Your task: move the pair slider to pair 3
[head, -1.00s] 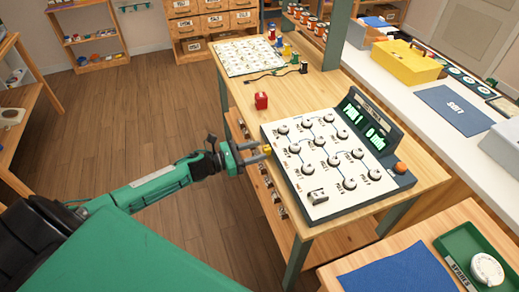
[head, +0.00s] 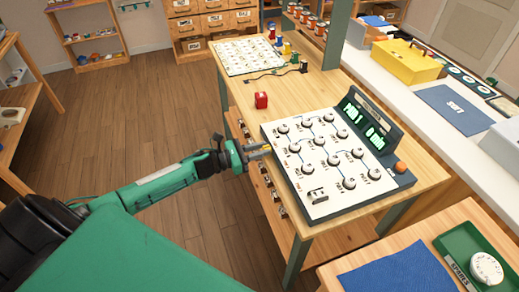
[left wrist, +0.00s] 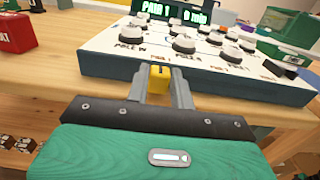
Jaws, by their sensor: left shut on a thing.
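The white dial console (head: 335,170) stands on the wooden workbench, with several round knobs on its sloped face. Its dark display (head: 366,124) shows green text that reads like "PAIR 1" and "0 min". The yellow pair slider (left wrist: 159,78) is at the console's front edge, under the printed labels. It also shows as a small yellow spot in the head view (head: 267,148). My left gripper (left wrist: 158,88) is shut on the yellow slider, with one finger on each side. It reaches the console from the left in the head view (head: 262,151). My right gripper is not in view.
A green tray (head: 470,254) and a blue cloth (head: 395,270) lie on the nearer table. Floor is clear to the left.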

